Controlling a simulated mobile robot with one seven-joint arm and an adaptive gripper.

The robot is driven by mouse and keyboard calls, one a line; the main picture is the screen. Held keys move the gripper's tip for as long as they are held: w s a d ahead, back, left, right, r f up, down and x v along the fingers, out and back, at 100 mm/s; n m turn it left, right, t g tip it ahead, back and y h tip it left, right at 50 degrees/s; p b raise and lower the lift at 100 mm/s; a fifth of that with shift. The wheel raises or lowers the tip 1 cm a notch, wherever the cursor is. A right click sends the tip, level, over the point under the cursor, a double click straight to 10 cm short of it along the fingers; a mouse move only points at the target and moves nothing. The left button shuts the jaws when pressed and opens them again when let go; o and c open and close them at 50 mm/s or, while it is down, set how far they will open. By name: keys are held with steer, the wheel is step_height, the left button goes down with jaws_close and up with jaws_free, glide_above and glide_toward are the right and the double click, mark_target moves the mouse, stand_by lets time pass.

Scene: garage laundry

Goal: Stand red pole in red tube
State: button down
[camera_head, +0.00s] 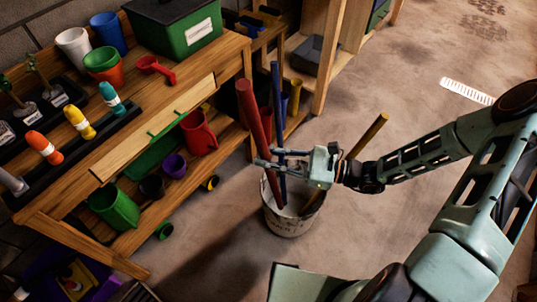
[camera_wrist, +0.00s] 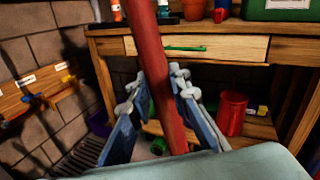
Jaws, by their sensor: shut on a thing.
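The long red pole (camera_head: 252,115) leans in a whitish bucket (camera_head: 292,224) on the floor, its lower end inside the rim. My gripper (camera_head: 272,158) is shut on the red pole a little above the bucket. In the wrist view the red pole (camera_wrist: 160,75) runs up between the two fingers (camera_wrist: 155,88), slightly tilted. A red tube (camera_head: 266,122) seems to stand behind the poles, beside a blue tube (camera_head: 284,104) and a yellow tube (camera_head: 295,94). The poles partly hide it, and its opening is not clear.
A blue pole (camera_head: 277,105) and a yellow pole (camera_head: 370,134) also lean in the bucket, close to my gripper. A wooden workbench (camera_head: 155,127) with pots and tools stands left; a red jug (camera_head: 199,133) is on its lower shelf.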

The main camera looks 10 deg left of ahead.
mark_target(263, 141)
steer(key=shift+s+a+r+p, duration=0.1)
steer(key=shift+s+r+p, duration=0.15)
steer(key=shift+r+p, duration=1)
steer(key=shift+s+a+r+p, duration=0.2)
steer(key=shift+r+p, duration=0.7)
steer(key=shift+r, duration=0.6)
steer(key=shift+s+a+r+p, duration=0.1)
steer(key=shift+s+r+p, duration=0.2)
steer(key=shift+r+p, duration=0.95)
steer(key=shift+d+r, duration=0.1)
steer(key=shift+r, duration=0.1)
